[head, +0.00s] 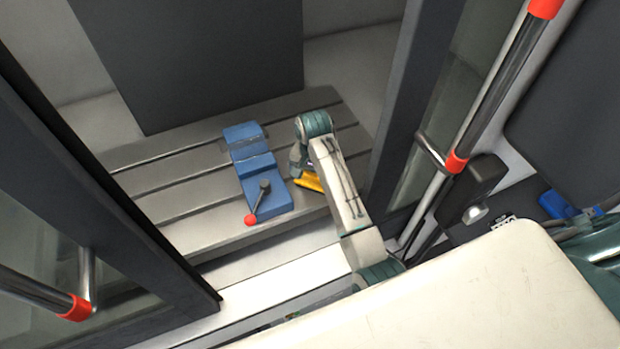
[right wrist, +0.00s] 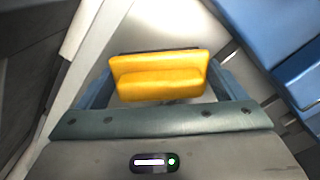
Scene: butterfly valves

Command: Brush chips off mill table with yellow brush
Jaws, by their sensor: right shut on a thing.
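The yellow brush (head: 312,182) is held low over the right part of the slotted grey mill table (head: 180,179), just right of the blue vise. My right gripper (head: 302,172) points down there, mostly hidden by its own wrist. In the right wrist view the yellow brush (right wrist: 160,78) lies between the two blue-grey fingers, which are shut on it. Its bristles are hidden, so I cannot tell whether they touch the table. No chips can be made out. My left gripper is not in view.
The blue vise (head: 258,170) with a red-knobbed handle (head: 250,219) stands mid-table; it shows at the right in the right wrist view (right wrist: 293,45). A dark panel (head: 200,60) rises behind. Door frames with red-ended handles (head: 497,90) flank the opening. The table's left part is clear.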

